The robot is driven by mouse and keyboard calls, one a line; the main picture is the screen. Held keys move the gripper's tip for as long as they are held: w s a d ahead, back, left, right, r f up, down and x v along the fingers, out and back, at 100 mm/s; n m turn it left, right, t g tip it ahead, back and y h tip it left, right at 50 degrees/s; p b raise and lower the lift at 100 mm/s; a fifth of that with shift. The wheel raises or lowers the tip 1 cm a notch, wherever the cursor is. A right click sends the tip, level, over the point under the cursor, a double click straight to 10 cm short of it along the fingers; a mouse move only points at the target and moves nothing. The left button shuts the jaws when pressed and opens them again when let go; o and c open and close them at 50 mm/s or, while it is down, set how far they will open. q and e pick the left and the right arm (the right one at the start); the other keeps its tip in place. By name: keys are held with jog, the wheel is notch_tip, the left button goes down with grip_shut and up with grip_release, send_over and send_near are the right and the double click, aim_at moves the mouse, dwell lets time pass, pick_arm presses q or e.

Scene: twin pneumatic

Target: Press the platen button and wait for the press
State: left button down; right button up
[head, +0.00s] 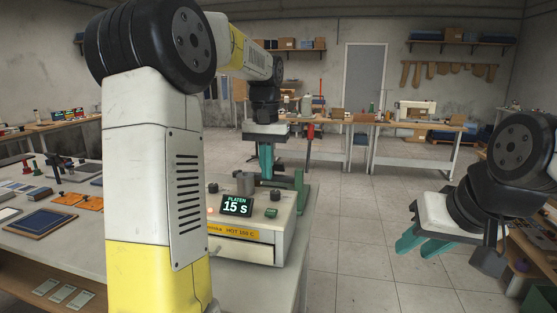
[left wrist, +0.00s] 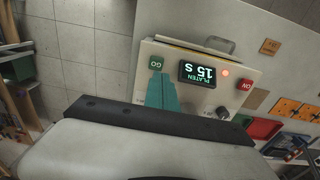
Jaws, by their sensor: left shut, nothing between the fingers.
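The platen press is a pale box (head: 285,225) on the table's near corner, with a dark display (head: 237,206) reading "PLATEN 15 S". A green button (head: 272,212) sits right of the display; in the left wrist view the green button (left wrist: 155,62) reads "GO". A red "ON" button (left wrist: 245,86) and a lit orange lamp (left wrist: 225,73) also show there. My left gripper (head: 267,176) is shut and empty, pointing down over the press, behind the green button. In the left wrist view its fingertips (left wrist: 158,77) are close to GO; contact is not visible. My right gripper (head: 420,246) is open and empty, off to the right.
A yellow "HOT" label (head: 232,234) runs along the press front. Orange plates (head: 80,200) and a dark blue panel (head: 42,223) lie on the table at left. My left arm hides part of the table. Open tiled floor (head: 350,220) lies right of the press.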

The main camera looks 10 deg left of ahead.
pick_arm(q)
notch_tip(320, 180, up, 3)
jog(key=shift+f, duration=0.1)
dwell(0.6)
jog(key=s+d+f+t+h, duration=0.1)
jog(key=s+f+t, duration=0.1)
jog(key=s, duration=0.9)
jog(key=s+d+f+t+h, duration=0.1)
jog(key=s+d+f+t, duration=0.1)
jog(key=s, duration=0.9)
jog(key=shift+s+d+f+t, duration=0.15)
jog(key=shift+s+f+t, duration=0.15)
jog(key=shift+f+t, duration=0.6)
jog(key=shift+r, duration=0.15)
dwell(3.9)
